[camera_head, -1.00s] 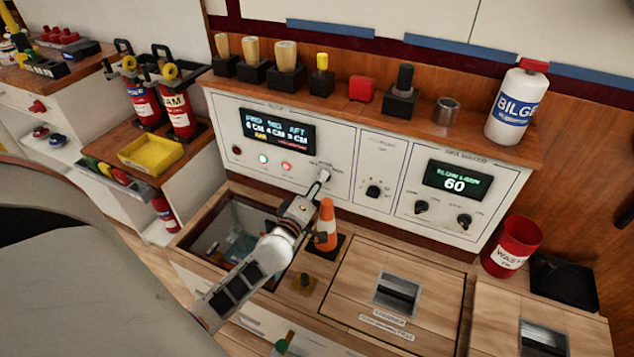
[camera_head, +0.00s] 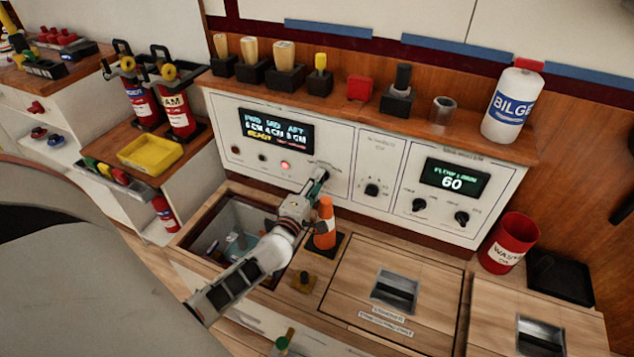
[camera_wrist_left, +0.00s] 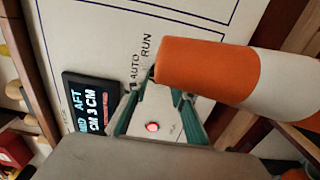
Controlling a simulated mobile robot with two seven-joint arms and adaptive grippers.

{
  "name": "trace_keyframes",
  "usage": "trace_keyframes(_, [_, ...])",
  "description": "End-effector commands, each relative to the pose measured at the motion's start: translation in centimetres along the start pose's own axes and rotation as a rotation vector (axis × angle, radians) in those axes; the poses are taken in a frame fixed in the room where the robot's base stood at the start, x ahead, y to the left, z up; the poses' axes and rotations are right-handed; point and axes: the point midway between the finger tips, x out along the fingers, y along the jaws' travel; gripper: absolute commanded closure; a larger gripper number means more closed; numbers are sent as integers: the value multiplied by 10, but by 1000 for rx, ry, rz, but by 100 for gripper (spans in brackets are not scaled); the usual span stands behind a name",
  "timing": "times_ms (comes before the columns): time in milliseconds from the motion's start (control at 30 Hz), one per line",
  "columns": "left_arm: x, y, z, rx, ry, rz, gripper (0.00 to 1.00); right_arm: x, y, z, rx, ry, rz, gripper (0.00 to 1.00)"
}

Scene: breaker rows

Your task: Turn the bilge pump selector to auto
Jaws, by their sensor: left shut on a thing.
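The bilge panel (camera_head: 235,112) is white, with a lit display (camera_head: 277,130) and a lit red lamp (camera_head: 285,165). My left gripper (camera_head: 319,176) is at the panel's lower right corner, shut on the selector knob, which the fingers mostly hide. In the left wrist view, the gripper's green-grey fingers (camera_wrist_left: 157,100) reach the panel just below the printed AUTO (camera_wrist_left: 135,68) and RUN (camera_wrist_left: 147,45) labels. The knob's exact pointing direction cannot be told. My right gripper is not in view.
An open hatch (camera_head: 208,213) lies below the arm. Another panel (camera_head: 412,150) with knobs is to the right. A shelf above holds several tools and a bilge bottle (camera_head: 512,105).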

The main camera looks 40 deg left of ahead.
Motion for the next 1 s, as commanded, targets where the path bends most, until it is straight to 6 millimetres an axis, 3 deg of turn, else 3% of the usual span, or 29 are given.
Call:
trace_keyframes(200, [0, 0, 1, 1, -1, -1, 96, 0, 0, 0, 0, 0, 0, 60])
trace_keyframes(233, [0, 0, 1, 1, -1, -1, 72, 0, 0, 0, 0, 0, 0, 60])
trace_keyframes(300, [0, 0, 1, 1, -1, -1, 58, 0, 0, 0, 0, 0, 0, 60])
trace_keyframes(733, [-6, -1, 1, 1, -1, -1, 58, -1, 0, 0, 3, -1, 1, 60])
trace_keyframes(1000, [-52, -2, 0, 3, -1, -3, 58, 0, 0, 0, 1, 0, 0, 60])
